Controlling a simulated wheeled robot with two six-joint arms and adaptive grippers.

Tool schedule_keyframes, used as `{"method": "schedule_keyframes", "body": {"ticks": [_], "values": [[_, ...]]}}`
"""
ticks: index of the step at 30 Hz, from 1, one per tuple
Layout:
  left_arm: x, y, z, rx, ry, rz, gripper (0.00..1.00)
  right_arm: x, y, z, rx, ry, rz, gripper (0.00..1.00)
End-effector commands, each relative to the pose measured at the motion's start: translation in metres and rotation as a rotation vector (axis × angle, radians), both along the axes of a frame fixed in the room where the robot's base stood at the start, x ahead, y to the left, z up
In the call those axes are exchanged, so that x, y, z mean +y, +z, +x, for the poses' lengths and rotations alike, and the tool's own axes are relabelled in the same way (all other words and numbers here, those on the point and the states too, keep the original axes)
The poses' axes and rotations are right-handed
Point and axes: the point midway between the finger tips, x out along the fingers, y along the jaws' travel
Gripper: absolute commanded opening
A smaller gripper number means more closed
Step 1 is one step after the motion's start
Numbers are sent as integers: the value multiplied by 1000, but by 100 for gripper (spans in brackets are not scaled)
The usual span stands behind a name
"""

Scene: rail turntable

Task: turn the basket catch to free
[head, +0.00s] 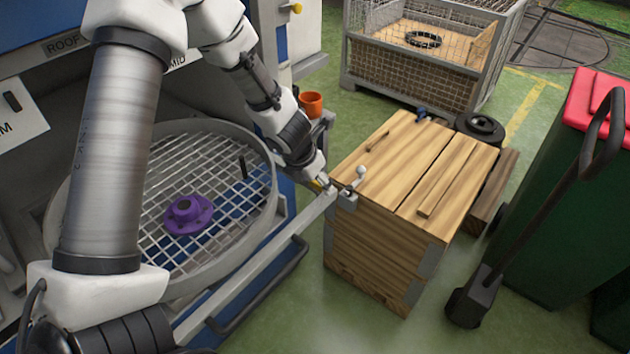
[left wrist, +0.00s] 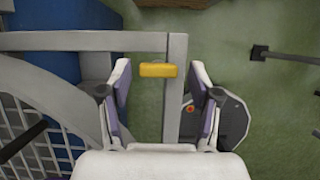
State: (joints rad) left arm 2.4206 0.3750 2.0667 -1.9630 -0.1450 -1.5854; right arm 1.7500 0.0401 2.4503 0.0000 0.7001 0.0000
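The basket catch shows as a yellow bar (left wrist: 158,70) in the left wrist view, lying crosswise on a grey frame bar (left wrist: 174,110). My left gripper (left wrist: 160,76) is open, with one finger on each side of the yellow bar; gaps show on both sides. In the head view my left gripper (head: 322,184) is at the far right end of the rail in front of the basket, and the catch is mostly hidden there. The round mesh basket (head: 262,220) holds a purple flanged part (head: 187,212). My right gripper is not in view.
A wooden crate (head: 375,245) stands just right of my left gripper. An orange cup (head: 311,104) is behind the gripper. A wire-mesh cage (head: 400,70) stands at the back. A green bin with a red lid (head: 585,165) is at the right.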

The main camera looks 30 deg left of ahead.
Motion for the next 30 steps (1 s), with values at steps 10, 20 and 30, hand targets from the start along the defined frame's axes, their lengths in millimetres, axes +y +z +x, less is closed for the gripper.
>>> {"method": "schedule_keyframes", "body": {"ticks": [10,20,30], "values": [[0,0,0,0,0,0,7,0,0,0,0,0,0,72],[0,-1,1,-1,27,2,7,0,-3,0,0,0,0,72],[-1,-2,1,-3,206,4,7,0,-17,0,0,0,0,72]]}}
